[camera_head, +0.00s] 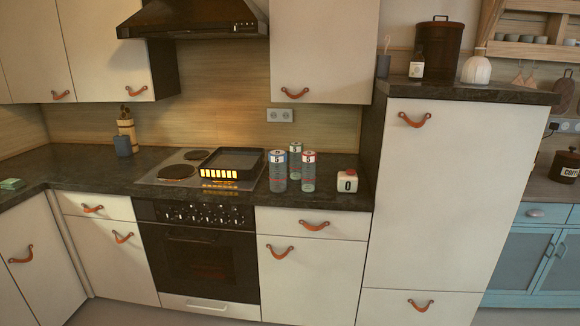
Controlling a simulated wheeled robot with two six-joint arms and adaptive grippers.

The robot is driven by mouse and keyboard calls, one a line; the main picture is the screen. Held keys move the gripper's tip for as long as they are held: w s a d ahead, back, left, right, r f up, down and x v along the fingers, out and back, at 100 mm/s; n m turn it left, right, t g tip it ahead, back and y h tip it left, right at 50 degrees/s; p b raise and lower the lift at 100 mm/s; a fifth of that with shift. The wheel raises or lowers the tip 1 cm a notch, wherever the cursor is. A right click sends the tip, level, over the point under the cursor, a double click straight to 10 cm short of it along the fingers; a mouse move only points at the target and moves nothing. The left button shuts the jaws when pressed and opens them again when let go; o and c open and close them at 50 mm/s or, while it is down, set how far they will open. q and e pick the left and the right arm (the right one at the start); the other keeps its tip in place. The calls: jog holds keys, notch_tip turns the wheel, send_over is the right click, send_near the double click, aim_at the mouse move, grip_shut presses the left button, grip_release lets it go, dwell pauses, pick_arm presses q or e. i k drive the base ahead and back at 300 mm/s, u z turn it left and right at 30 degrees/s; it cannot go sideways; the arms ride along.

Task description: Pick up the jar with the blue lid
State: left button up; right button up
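The jar with the blue lid (278,172) stands upright on the dark counter, just right of the stove. It is the left one of a tight group of three jars. A jar with a red lid (308,173) stands to its right. A jar with a green lid (295,158) stands behind and between them, its lower part mostly hidden. Neither of my grippers is in view.
A dark rectangular pan (233,159) sits on the stove, left of the jars. A small white container with a red top (347,182) stands to their right. The tall white cabinet (425,190) bounds the counter on the right. The counter's front edge is clear.

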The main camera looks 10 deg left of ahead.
aim_at(277, 158)
jog(key=i, duration=0.65)
jog(key=z, duration=0.85)
jog(key=i, duration=2.25)
jog(key=u, duration=1.6)
